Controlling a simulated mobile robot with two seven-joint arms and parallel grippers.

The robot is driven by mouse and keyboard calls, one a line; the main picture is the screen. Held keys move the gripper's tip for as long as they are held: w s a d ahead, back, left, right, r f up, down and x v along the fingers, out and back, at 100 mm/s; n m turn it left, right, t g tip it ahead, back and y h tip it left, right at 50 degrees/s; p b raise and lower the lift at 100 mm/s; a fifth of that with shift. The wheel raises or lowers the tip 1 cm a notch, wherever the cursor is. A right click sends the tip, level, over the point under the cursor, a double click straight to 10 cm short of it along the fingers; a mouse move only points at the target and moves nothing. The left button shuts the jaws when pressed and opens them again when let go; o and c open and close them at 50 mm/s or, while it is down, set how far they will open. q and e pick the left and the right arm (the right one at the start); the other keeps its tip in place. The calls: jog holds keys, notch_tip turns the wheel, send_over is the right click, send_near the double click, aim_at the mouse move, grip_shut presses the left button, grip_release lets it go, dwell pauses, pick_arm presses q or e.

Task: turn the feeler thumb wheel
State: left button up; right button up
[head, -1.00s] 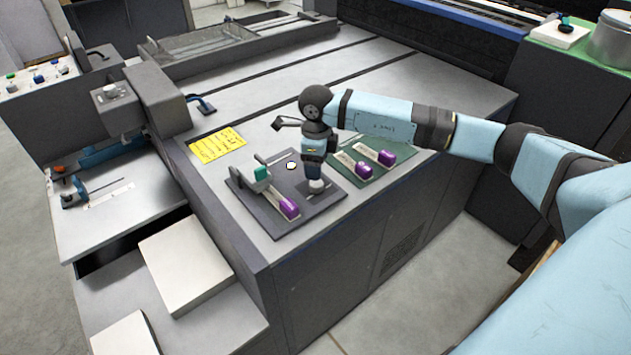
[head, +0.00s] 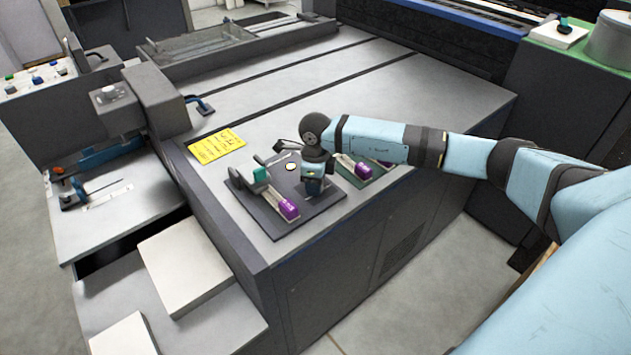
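No part is marked as the feeler thumb wheel, so I cannot tell for sure which one it is. My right gripper (head: 313,190) points down at the plate's right part, right of the disc and the purple block. It is low, close to or touching what is beneath. Its fingertips are small and partly hidden, so its opening does not show. My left gripper is not in view.
A green plate (head: 382,168) with purple-ended pieces (head: 363,170) lies right of the dark plate, partly behind my wrist. A yellow note (head: 216,146) lies to the left. The grey top (head: 420,85) behind is clear. The machine's front edge is close to both plates.

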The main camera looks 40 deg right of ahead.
jog(key=shift+m+p, duration=0.35)
jog(key=shift+m, duration=1.75)
jog(key=o, duration=0.9)
jog(key=shift+o, duration=0.2)
jog(key=shift+r, duration=0.1)
notch_tip(320, 180, up, 14)
